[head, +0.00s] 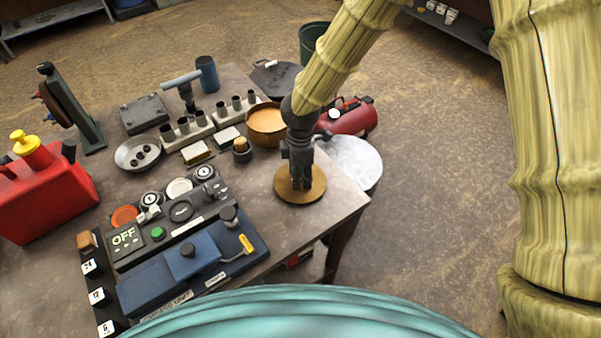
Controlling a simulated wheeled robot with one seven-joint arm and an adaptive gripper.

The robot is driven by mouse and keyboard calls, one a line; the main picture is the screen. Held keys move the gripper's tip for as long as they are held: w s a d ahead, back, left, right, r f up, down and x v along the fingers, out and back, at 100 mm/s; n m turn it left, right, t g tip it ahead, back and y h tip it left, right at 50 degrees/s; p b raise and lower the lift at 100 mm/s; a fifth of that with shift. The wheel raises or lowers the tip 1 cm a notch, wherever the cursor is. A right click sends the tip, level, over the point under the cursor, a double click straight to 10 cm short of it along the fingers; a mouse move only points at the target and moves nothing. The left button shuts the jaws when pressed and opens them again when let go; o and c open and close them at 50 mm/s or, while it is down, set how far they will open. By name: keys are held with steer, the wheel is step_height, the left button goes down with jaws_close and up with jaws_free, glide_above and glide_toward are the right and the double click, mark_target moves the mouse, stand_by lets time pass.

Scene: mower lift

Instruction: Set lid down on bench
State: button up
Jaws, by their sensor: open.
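A round golden-brown disc, which looks like the lid (313,194), lies flat at the right front corner of the grey bench (330,205). It appears to rest on the bench top. My gripper (301,184) points straight down over the middle of the lid, with its fingertips at or just above it. The jaws are open; the fingers hide the lid's centre, and I cannot tell whether they touch it.
A brown bowl (267,118) and a small dark pot (242,150) stand behind the lid. A blue unit (150,283) and a control panel (130,257) lie to the left. A red cylinder (355,114) and a pale round top (357,165) are beyond the bench's right edge.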

step_height(320, 180, up, 12)
steer(key=b, duration=0.2)
steer(key=shift+r+b, duration=0.15)
steer(key=shift+b, duration=0.25)
